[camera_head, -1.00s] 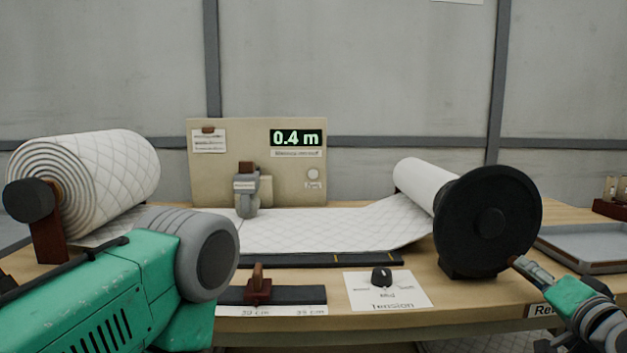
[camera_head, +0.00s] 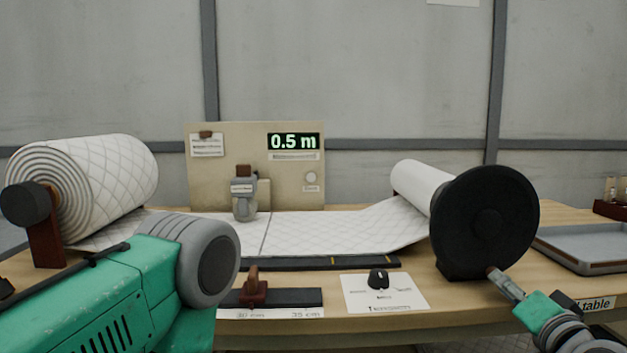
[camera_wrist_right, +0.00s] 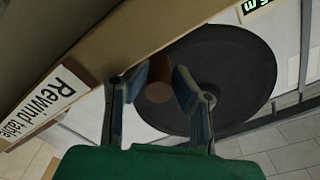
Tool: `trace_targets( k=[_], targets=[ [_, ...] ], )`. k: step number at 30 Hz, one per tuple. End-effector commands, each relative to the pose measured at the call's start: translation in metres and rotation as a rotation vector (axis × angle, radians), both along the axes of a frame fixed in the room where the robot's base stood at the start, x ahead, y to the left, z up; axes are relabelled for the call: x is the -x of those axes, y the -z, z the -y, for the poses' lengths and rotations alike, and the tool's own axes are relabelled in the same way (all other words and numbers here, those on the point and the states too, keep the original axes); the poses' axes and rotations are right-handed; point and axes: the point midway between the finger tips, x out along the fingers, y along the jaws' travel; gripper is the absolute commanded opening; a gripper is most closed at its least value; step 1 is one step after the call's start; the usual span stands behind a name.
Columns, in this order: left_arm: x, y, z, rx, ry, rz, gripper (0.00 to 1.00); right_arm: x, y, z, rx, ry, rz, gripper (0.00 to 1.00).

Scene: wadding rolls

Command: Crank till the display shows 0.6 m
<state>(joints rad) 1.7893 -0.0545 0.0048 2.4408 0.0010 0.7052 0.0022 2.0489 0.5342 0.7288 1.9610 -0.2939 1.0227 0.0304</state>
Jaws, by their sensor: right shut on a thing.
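The display (camera_head: 293,141) on the beige panel reads 0.5 m. The black crank disc (camera_head: 484,222) stands at the right end of the rewind roll (camera_head: 421,184). My right gripper (camera_head: 497,276) is at the disc's lower edge. In the right wrist view, my right gripper (camera_wrist_right: 160,90) is shut on the brown crank handle (camera_wrist_right: 158,92), with one finger on each side of it. Quilted white wadding (camera_head: 330,232) runs from the big supply roll (camera_head: 105,185) to the rewind roll. My left arm shows at lower left; its gripper is not in view.
A tension knob (camera_head: 378,278) sits on a white card in front of the wadding. A dark slide with a brown handle (camera_head: 254,290) is left of it. A grey tray (camera_head: 590,246) lies at the right. The wall is behind.

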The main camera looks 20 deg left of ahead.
Motion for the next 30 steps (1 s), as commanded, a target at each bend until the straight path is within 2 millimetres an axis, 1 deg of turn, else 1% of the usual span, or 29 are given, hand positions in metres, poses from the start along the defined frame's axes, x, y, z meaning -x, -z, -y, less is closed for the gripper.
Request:
trace_targets(
  k=[1, 8, 16, 30],
  targets=[
    [0.0, 0.0, 0.0, 0.0, 0.0, 0.0, 0.0, 0.006, 0.009, -0.008, 0.005, -0.022, -0.022, 0.05],
    [0.0, 0.0, 0.0, 0.0, 0.0, 0.0, 0.0, 0.007, 0.008, -0.014, 0.007, -0.027, -0.022, 0.05],
    [0.0, -0.003, 0.0, 0.0, 0.0, 0.0, 0.0, 0.011, 0.006, -0.025, 0.005, -0.026, -0.021, 0.05],
    [0.0, -0.004, 0.0, 0.0, 0.0, 0.0, 0.0, 0.01, 0.004, -0.023, 0.001, -0.014, -0.016, 0.05]
  ],
)
